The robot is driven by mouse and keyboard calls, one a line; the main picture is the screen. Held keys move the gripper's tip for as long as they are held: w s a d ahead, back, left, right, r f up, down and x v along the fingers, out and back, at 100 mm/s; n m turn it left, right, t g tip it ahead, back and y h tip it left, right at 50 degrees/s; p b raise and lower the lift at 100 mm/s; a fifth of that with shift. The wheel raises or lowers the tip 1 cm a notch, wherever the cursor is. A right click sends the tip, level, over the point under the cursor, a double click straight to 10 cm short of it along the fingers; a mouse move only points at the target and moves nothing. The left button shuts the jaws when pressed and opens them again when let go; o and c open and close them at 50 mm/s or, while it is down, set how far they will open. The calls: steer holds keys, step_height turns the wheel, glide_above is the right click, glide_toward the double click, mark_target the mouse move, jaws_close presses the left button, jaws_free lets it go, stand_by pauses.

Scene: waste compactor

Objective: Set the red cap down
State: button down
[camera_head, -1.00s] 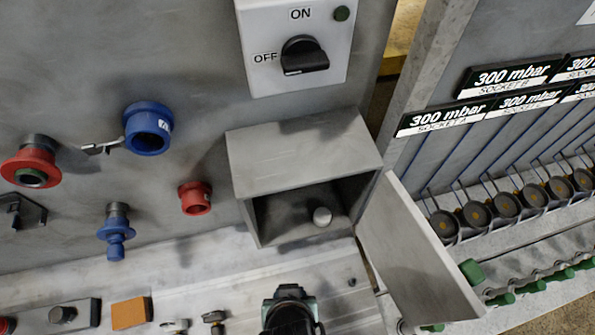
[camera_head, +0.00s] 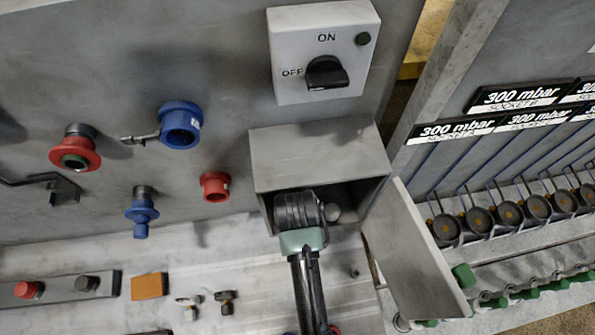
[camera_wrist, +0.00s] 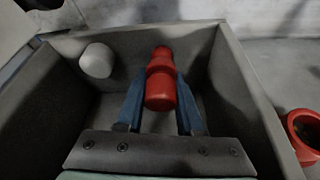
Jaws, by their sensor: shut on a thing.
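The red cap (camera_wrist: 160,82) shows in the wrist view as a stepped red cylinder between the blue fingers of my gripper (camera_wrist: 162,90). My gripper is shut on it. The cap and fingers are inside the open grey box (camera_wrist: 240,85); I cannot tell whether the cap touches a surface of the box. In the head view, my gripper (camera_head: 302,210) reaches into the front opening of the grey box (camera_head: 320,155), and the cap is hidden.
A white round piece (camera_wrist: 97,60) is in the box beside the cap. The box door (camera_head: 415,250) hangs open on the right. A red fitting (camera_head: 215,186) is on the wall left of the box. An orange block (camera_head: 149,286) and small fittings lie on the ledge.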

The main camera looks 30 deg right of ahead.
steer(key=shift+p, duration=0.4)
steer(key=shift+f, duration=0.1)
steer(key=shift+f, duration=0.2)
steer(key=c, duration=0.5)
jaws_free()
steer(key=shift+c, duration=0.2)
steer(key=shift+r, duration=0.1)
steer(key=shift+b+v, duration=0.7)
steer(key=shift+v, duration=3.15)
